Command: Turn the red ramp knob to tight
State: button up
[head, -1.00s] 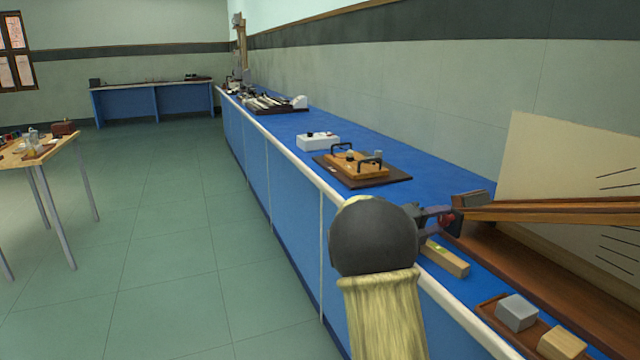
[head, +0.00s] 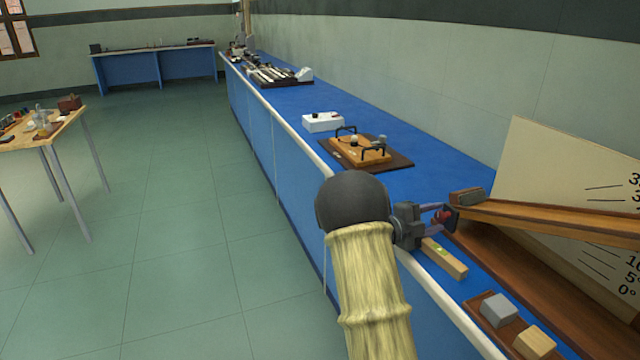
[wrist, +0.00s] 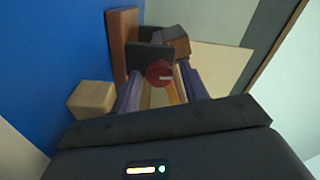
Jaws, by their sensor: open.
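The red ramp knob (wrist: 159,73) is a round red disc with a pale mark, on a dark plate (wrist: 150,57) at the end of the wooden ramp; it also shows small in the head view (head: 445,216). My gripper (wrist: 158,92) is open, its two purple-grey fingers pointing at the knob, one on each side. In the head view my gripper (head: 440,213) reaches to the ramp's near end. I cannot tell whether the fingers touch the knob. The wooden ramp (head: 540,220) slopes in front of a white angle board (head: 560,170). No tight marking is readable.
A wooden block with a green level vial (head: 445,258) lies below my gripper on the blue bench. A tray (head: 476,304) holds a grey block (head: 498,309) and a wooden block (head: 534,341). A clamp board (head: 400,163) sits further back.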

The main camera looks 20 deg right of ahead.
jog(key=n+p, duration=0.3)
jog(key=p, duration=0.2)
jog(key=shift+s+n, duration=0.1)
jog(key=shift+n, duration=0.3)
jog(key=n+p, duration=0.3)
jog(key=p, duration=0.3)
jog(key=shift+r+n, duration=0.1)
jog(key=shift+n, duration=0.2)
jog(key=n+p, duration=0.6)
jog(key=p, duration=0.3)
jog(key=shift+n, duration=0.4)
jog(key=s+a+b, duration=0.1)
jog(key=a+b, duration=0.3)
jog(key=a, duration=1.3)
jog(key=w+a+r+n+t+y+p, duration=0.4)
jog(key=w+r+n+t+y, duration=0.15)
jog(key=y, duration=0.25)
jog(key=s+a+r+n+t+y+p, duration=0.1)
jog(key=s+a+r+n+y+p, duration=0.1)
jog(key=s+a+r+n+y, duration=0.2)
jog(key=shift+s+a+r+n+y+p, duration=0.15)
jog(key=shift+a+r+n+y+p, duration=0.25)
jog(key=shift+a+r+y, duration=1.1)
jog(key=shift+a+f, duration=0.5)
jog(key=shift+a, duration=0.25)
